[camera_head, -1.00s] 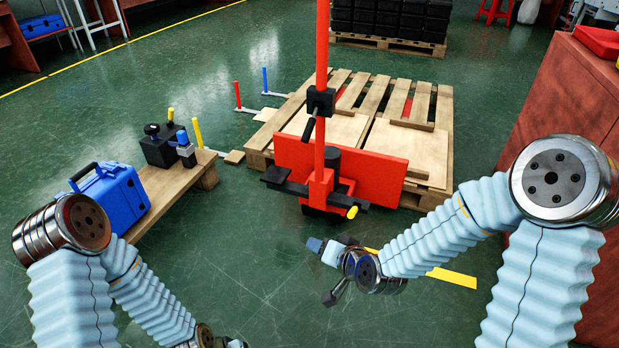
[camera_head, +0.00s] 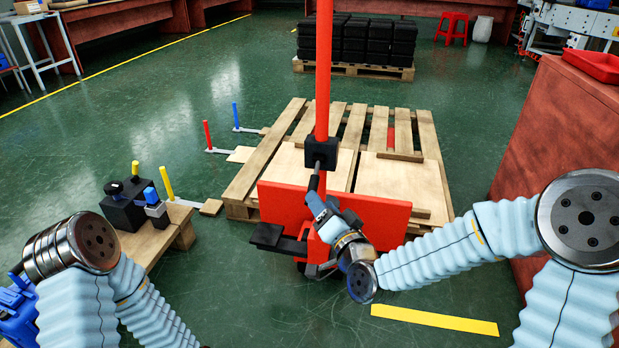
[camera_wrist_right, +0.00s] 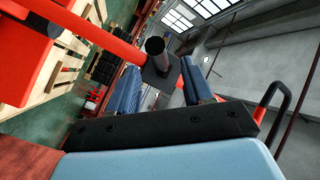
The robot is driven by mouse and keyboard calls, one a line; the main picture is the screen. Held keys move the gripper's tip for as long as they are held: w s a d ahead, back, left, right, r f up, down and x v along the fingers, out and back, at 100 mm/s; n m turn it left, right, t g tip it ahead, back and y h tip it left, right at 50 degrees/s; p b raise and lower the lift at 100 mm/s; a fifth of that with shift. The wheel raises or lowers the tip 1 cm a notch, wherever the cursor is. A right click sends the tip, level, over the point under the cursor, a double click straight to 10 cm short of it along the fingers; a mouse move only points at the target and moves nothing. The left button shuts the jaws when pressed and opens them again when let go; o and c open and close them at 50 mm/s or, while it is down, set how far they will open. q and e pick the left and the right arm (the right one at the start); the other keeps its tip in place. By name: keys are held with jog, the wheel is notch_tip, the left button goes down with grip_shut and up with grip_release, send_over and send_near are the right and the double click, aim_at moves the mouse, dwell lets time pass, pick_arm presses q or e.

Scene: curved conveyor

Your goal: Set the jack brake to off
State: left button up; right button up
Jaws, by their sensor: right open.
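The red jack stands in front of a pallet in the head view, with an upright red pole (camera_head: 323,75) and a wide red plate (camera_head: 380,218). A black block (camera_head: 321,153) is fixed on the pole, and a dark lever (camera_head: 314,182) slants down from it. My right gripper (camera_head: 316,198) is at the lever's lower end, in front of the plate. In the right wrist view its two blue fingers (camera_wrist_right: 160,88) are apart, with the black block (camera_wrist_right: 163,72) and a dark cylindrical part (camera_wrist_right: 155,46) beyond and between them. Contact cannot be told. My left gripper is outside the view.
A wooden pallet (camera_head: 235,192) lies behind the jack. A low wooden bench (camera_head: 165,240) with a black device (camera_head: 125,208) stands left. A reddish cabinet (camera_head: 560,120) stands right. A yellow floor strip (camera_head: 435,320) lies on open floor in front.

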aim_at(310, 188)
jog(key=x, duration=0.7)
jog(key=shift+w+f, duration=0.1)
jog(key=shift+w, duration=0.15)
grip_shut()
